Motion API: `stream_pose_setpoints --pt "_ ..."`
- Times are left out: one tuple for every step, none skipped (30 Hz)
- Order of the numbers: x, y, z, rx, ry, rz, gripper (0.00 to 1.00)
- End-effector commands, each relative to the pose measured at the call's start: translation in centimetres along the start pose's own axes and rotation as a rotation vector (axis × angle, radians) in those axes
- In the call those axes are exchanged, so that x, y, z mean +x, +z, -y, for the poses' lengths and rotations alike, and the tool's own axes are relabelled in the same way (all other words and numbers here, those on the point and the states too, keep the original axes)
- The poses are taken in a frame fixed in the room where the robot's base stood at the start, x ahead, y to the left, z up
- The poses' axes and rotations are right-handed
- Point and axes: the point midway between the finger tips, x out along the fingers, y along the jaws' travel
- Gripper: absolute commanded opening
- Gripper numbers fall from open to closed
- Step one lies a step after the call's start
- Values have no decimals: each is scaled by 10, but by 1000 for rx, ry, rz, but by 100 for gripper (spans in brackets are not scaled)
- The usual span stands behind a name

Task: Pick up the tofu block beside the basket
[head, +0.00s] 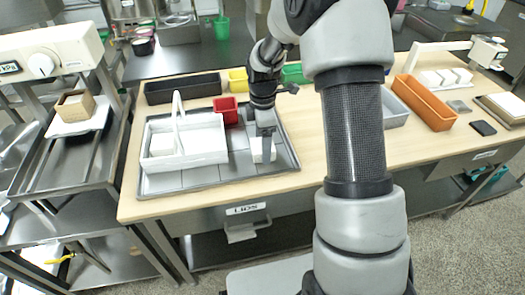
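A white basket (208,150) with a tall handle stands on a grey metal tray (285,163) on the wooden table. A white tofu block (257,157) sits on the tray to the right of the basket. My gripper (265,155) points down at this block. One finger is in front of the block and hides its middle. I cannot see the far finger, so I cannot tell whether the fingers press on the block. Another white block (162,144) is inside the basket.
A red bin (226,111) stands behind the basket. A long black bin (182,88), a yellow bin (238,80) and a green bin (296,73) line the back edge. An orange bin (424,103) and a grey bin (394,108) are at right. My arm hides the table's middle.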

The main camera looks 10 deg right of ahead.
Motion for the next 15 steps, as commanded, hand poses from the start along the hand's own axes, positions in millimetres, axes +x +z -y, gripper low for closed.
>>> stream_pose_setpoints --pt "9 -1 0 -1 -1 0 77" --pt "11 -1 0 -1 0 0 77" --pt "14 -1 0 -1 0 0 77" --pt "14 -1 0 -1 0 0 77" --pt "14 -1 0 -1 1 0 77" --pt "14 -1 0 0 1 0 77" --pt "14 -1 0 0 1 0 77" --pt "14 -1 0 0 1 0 77" --pt "14 -1 0 0 1 0 77" --pt "14 -1 0 0 1 0 73" --pt "14 -1 0 0 1 0 68" --pt "14 -1 0 0 1 0 61" --pt "13 -1 0 0 1 0 56" --pt "13 -1 0 0 1 0 51" --pt "13 -1 0 0 1 -1 44"
